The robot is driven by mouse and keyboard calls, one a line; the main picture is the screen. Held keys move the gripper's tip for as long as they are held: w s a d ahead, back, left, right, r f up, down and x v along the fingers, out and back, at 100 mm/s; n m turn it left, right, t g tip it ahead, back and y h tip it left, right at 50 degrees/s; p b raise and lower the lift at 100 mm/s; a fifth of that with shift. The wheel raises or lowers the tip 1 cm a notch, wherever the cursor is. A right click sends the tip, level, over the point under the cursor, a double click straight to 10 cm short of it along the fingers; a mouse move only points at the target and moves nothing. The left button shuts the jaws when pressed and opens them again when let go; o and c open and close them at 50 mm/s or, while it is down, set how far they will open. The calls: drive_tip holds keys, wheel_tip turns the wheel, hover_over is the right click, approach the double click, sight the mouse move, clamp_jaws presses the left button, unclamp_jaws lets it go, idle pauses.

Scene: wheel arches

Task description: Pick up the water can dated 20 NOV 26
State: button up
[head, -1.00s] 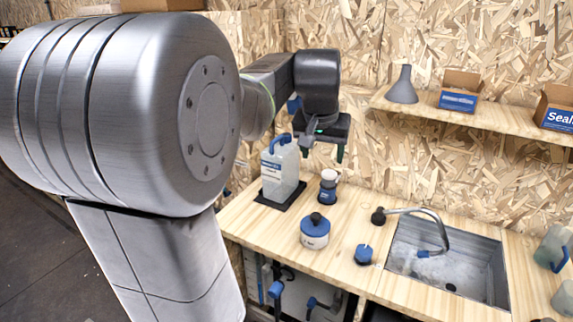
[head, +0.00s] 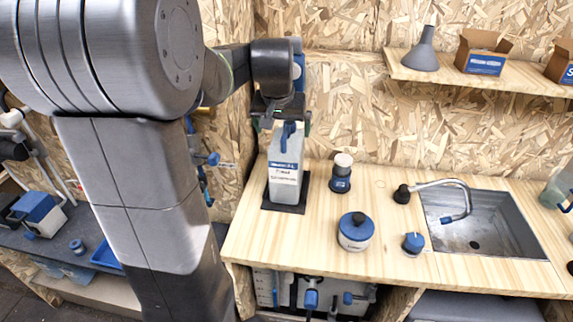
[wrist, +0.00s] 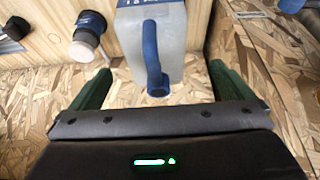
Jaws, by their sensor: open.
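A translucent white can (head: 285,178) with a blue handle and a blue-banded label stands upright on a dark pad (head: 284,205) at the left of the wooden counter. Its label print is too small to read surely as a date. My gripper (head: 279,121) is open above and around the can's top. In the wrist view the can (wrist: 172,28) with its blue handle lies between and just ahead of my two green fingers (wrist: 152,88), with gaps on both sides.
A small dark jar with a pale lid (head: 341,173) stands close right of the can. A blue-and-white round pot (head: 355,232), a small blue item (head: 413,243) and a sink with a tap (head: 475,225) lie further right. A shelf (head: 480,80) hangs above.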

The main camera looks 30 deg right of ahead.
sight(287, 161)
drive_tip(key=shift+d+f, duration=0.2)
drive_tip(key=shift+f, duration=0.25)
drive_tip(key=shift+d+p+x, duration=0.15)
drive_tip(key=shift+p+x, duration=0.2)
drive_tip(key=shift+x, duration=0.85)
drive_tip(key=shift+d+p+x, duration=0.1)
drive_tip(key=shift+p+x, duration=0.2)
drive_tip(key=shift+x, duration=0.95)
drive_tip(key=c, duration=1.4)
